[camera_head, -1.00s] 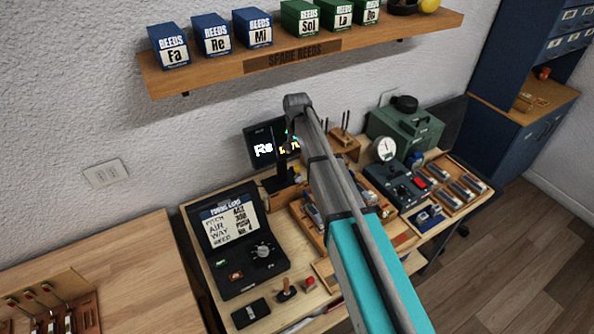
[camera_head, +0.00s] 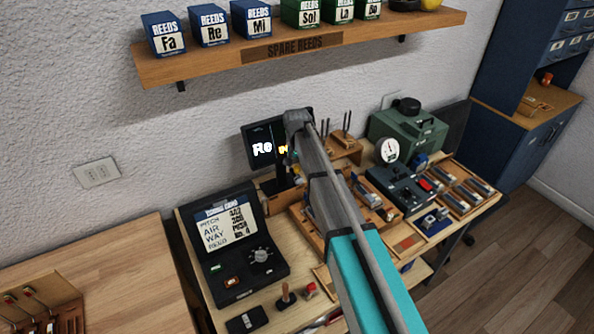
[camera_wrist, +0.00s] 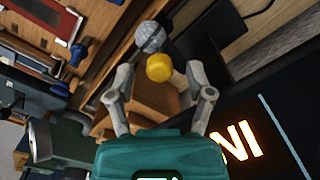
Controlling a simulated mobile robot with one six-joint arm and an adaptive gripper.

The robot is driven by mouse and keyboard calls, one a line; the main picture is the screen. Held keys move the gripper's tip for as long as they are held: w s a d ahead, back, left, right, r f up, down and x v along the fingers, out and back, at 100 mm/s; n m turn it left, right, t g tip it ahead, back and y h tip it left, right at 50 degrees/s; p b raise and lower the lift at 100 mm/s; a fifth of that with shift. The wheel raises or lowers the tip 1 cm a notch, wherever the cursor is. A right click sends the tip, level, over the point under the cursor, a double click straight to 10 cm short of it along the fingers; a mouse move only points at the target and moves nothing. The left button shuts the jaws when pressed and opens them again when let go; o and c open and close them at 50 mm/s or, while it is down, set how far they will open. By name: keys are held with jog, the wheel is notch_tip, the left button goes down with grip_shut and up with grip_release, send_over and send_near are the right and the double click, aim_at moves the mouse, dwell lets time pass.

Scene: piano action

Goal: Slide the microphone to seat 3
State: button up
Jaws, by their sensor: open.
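The microphone shows in the wrist view as a round silver mesh head (camera_wrist: 150,37) with a yellow knob (camera_wrist: 159,67) just beside it. My gripper (camera_wrist: 158,68) is open, its two grey fingers spread on either side of the yellow knob in the picture. Whether they touch it, I cannot tell. Nothing is visibly gripped. In the head view my arm covers the gripper and most of the area around the microphone. The seats and their numbers cannot be made out.
A tuning card box (camera_head: 228,228), a green machine with a gauge (camera_head: 415,131) and reed trays crowd the bench. A shelf (camera_head: 300,48) hangs above.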

jog(key=shift+f, duration=0.15)
grip_shut()
dwell(0.4)
